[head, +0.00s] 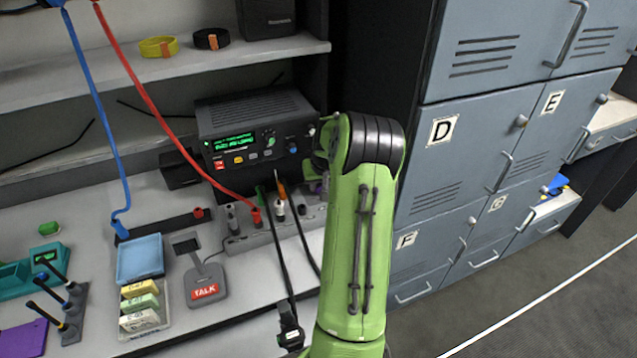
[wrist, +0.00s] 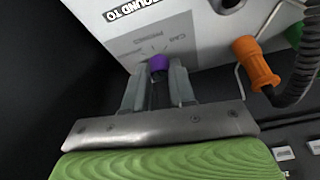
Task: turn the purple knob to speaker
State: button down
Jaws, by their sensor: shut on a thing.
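The purple knob (wrist: 158,63) sits on a pale grey panel (wrist: 190,38) in the wrist view. The panel carries upside-down lettering that reads like "SOUND TO", with fainter words around the knob; one looks like "PHONES". My gripper (wrist: 158,72) is shut on the purple knob, one finger on each side of it. The fingers cover part of the knob, and I cannot tell which word it points to.
An orange plug (wrist: 257,64) with a dark coiled cord is close to the right of my gripper. Red and blue cables hang at left. Grey lockers (head: 480,70) stand close on the right.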

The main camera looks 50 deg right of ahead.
jog(key=n, duration=0.2)
jog(key=n+y+p, duration=0.1)
jog(key=n, duration=0.1)
jog(key=shift+d+n+t+y, duration=0.15)
jog(key=shift+n+t+y, duration=0.15)
jog(key=shift+d+n+y+p, duration=0.15)
jog(key=shift+n+y+p, duration=0.7)
jog(key=shift+n, duration=1.15)
jog(key=c, duration=0.9)
grip_release()
jog(key=shift+c, duration=0.2)
jog(key=a+p+v, duration=0.1)
jog(key=p+v, duration=0.2)
jog(key=v, duration=1.2)
jog(key=shift+s+d+r, duration=0.25)
jog(key=shift+d+r, duration=0.1)
jog(key=shift+d, duration=0.1)
